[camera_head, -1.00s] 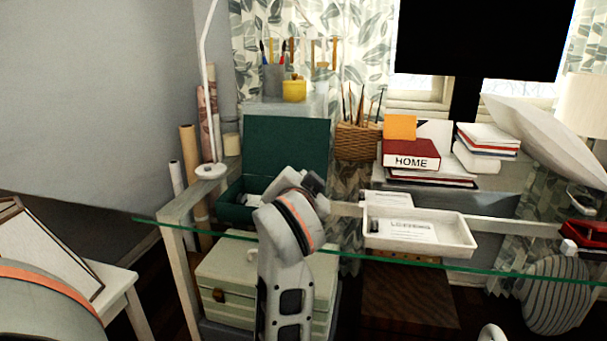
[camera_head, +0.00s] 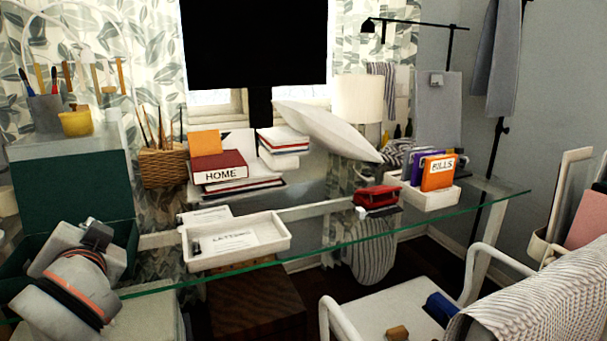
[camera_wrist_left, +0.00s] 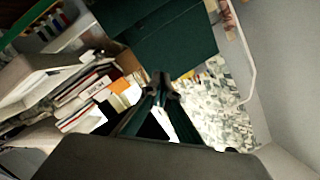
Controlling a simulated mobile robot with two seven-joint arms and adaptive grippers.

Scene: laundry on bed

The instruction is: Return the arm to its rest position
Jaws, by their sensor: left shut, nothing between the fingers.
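My left arm comes in at the lower left of the head view, above the glass desk and in front of the open dark green box (camera_head: 72,178). My left gripper (camera_wrist_left: 161,88) shows in the left wrist view with its fingers together and nothing held. In the head view its fingers are hard to make out against the box. The green box also shows in the wrist view (camera_wrist_left: 172,45), beyond the fingertips. I cannot tell whether the gripper touches the box. My right gripper is in neither view.
On the glass desk stand a white letter tray (camera_head: 270,238), a HOME book (camera_head: 219,172), a wicker pencil basket (camera_head: 163,166), a red stapler (camera_head: 377,197) and a BILLS holder (camera_head: 437,195). A white chair (camera_head: 385,305) stands in front at the lower right.

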